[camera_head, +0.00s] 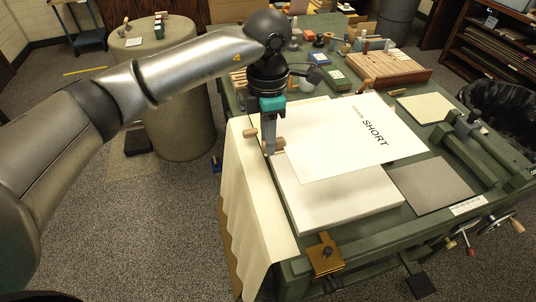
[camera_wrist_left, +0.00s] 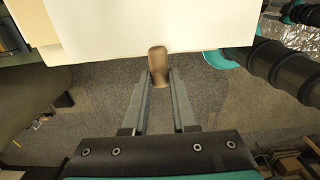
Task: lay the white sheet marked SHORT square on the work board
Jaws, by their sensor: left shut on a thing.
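The white sheet marked SHORT (camera_head: 330,150) is held out flat, a little tilted, over a thick pale board (camera_head: 345,208) at the near left of the green bench. I take this pale slab as the work board. The sheet hides its far part, and its near edge shows below the sheet. My left gripper (camera_head: 268,150) points down at the sheet's left corner. It is shut on a brown wooden grip (camera_wrist_left: 158,66) at the sheet's edge. The sheet also shows in the left wrist view (camera_wrist_left: 110,35). My right gripper is not in view.
A grey square plate (camera_head: 432,185) lies right of the pale board. A cream cloth (camera_head: 250,200) hangs over the bench's left side. A brass clamp (camera_head: 325,256) sits at the front edge. A wooden rack (camera_head: 390,68) and small pots crowd the back.

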